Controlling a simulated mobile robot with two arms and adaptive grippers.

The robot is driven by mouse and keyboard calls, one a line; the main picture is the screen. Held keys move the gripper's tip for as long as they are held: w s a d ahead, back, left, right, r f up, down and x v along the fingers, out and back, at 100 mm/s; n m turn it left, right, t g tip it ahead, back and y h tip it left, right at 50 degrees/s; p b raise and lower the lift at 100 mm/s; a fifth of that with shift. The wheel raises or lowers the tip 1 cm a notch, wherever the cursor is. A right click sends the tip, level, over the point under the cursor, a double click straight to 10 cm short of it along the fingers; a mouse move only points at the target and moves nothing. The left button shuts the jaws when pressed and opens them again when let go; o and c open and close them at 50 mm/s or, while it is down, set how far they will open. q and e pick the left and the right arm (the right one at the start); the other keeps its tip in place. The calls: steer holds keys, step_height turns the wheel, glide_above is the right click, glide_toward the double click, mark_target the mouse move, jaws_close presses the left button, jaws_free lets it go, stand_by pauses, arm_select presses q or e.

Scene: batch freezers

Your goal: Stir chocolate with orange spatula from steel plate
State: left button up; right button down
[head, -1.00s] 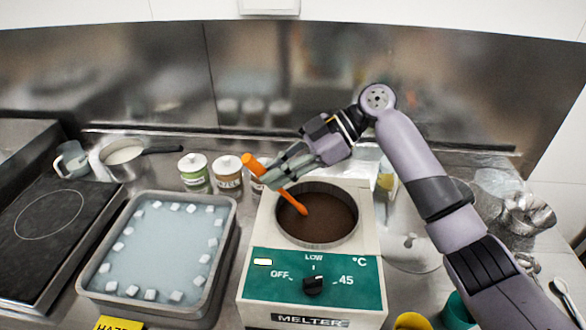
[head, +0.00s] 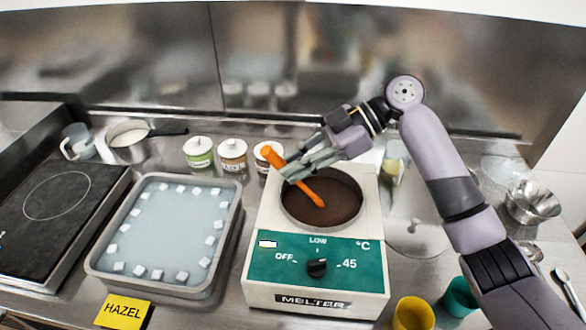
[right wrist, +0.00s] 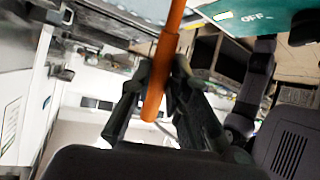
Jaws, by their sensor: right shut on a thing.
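The orange spatula (head: 308,190) is held by my right gripper (head: 293,172), which is shut on its shaft. The spatula is tilted, with its top end up to the left and its lower end in the chocolate. The dark brown chocolate (head: 330,210) fills the round pot of the melter (head: 262,211). In the right wrist view the orange handle (right wrist: 160,75) runs between the fingers of my right gripper (right wrist: 162,72). The spatula's tip is hidden in or against the chocolate. My left gripper is not in view.
A tray of pale liquid with white cubes (head: 236,215) stands left of the melter, with a yellow HAZEL label (head: 123,312) in front. Several jars (head: 233,155) stand behind. A yellow cup (head: 413,314), a teal cup (head: 458,296) and a metal bowl (head: 531,202) are at right.

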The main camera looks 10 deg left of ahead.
mark_target(273, 150)
steer(key=shift+d, duration=0.1)
steer(key=shift+s+a+r+p, duration=0.15)
steer(key=shift+a+r+p, duration=0.2)
steer(key=shift+r+p, duration=0.35)
steer(key=shift+s+a+r+p, duration=0.3)
steer(key=shift+a+r+p, duration=0.25)
steer(key=shift+r, duration=0.35)
steer(key=shift+s+a+r+p, duration=0.3)
steer(key=shift+a+r+p, duration=0.2)
steer(key=shift+r, duration=0.4)
steer(key=shift+s+a+r+p, duration=0.3)
steer(key=shift+a+r+p, duration=0.25)
steer(key=shift+r, duration=0.35)
steer(key=shift+d, duration=0.1)
steer(key=shift+r+p, duration=1.75)
steer(key=shift+r, duration=0.75)
